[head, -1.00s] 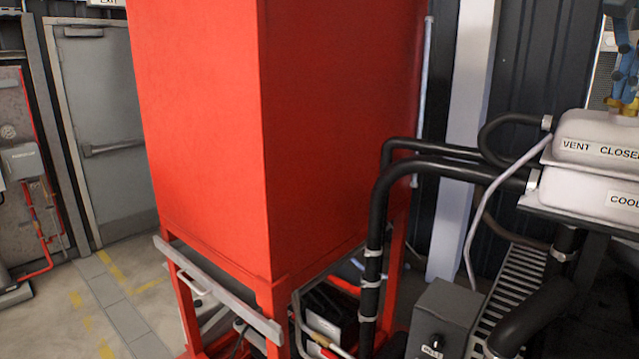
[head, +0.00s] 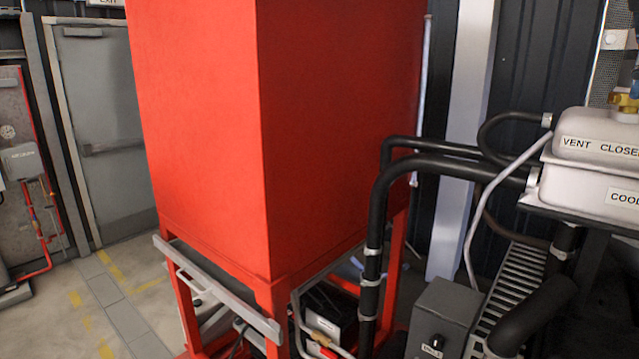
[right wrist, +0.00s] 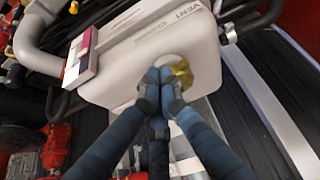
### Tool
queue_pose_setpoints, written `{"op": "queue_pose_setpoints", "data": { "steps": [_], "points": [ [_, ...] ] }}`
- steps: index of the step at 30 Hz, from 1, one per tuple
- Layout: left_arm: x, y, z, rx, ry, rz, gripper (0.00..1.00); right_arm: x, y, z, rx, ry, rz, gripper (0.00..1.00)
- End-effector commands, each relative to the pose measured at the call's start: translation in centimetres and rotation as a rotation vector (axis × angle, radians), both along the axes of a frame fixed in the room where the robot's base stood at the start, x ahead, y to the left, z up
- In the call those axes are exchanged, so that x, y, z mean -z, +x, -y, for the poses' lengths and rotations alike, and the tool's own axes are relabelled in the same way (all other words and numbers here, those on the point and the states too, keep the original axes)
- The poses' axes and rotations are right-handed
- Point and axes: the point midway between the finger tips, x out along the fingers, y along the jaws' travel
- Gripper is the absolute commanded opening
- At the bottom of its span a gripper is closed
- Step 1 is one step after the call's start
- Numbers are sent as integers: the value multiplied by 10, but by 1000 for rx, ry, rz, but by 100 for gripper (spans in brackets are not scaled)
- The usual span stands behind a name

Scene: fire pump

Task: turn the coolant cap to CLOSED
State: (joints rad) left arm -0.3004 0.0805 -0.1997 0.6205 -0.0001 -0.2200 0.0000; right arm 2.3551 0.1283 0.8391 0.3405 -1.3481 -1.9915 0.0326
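The coolant cap (head: 625,101) is brass-coloured and sits on top of the pale tank (head: 598,150), cut by the right edge of the head view. In the right wrist view the cap (right wrist: 182,72) shows beside my right fingertips, partly hidden by them. My right gripper's (right wrist: 158,84) blue fingers are drawn together at the cap's edge, touching or very near it. I cannot tell whether any part of the cap is between them. A sliver of blue finger shows at the cap in the head view. The tank's labels read "VENT", "CLOSED" and "COOL". My left gripper is not in view.
A large red cabinet (head: 270,140) fills the middle of the head view. A grey box (head: 440,320) with a knob stands below. Open floor (head: 110,300) lies at the left, before a grey door (head: 105,130).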

Motion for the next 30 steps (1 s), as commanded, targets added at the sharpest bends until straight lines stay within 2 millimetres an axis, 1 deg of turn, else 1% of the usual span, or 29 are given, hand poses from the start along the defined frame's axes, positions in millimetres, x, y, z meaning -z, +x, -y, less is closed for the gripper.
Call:
{"op": "queue_pose_setpoints", "data": {
  "steps": [4,12,30],
  "points": [
    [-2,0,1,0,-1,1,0,2,-2,6,5,0,-4,0],
    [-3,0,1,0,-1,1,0,1,-4,10,1,0,-3,0],
    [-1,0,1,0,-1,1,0,1,-4,10,-2,-1,1,0]
  ]
}}
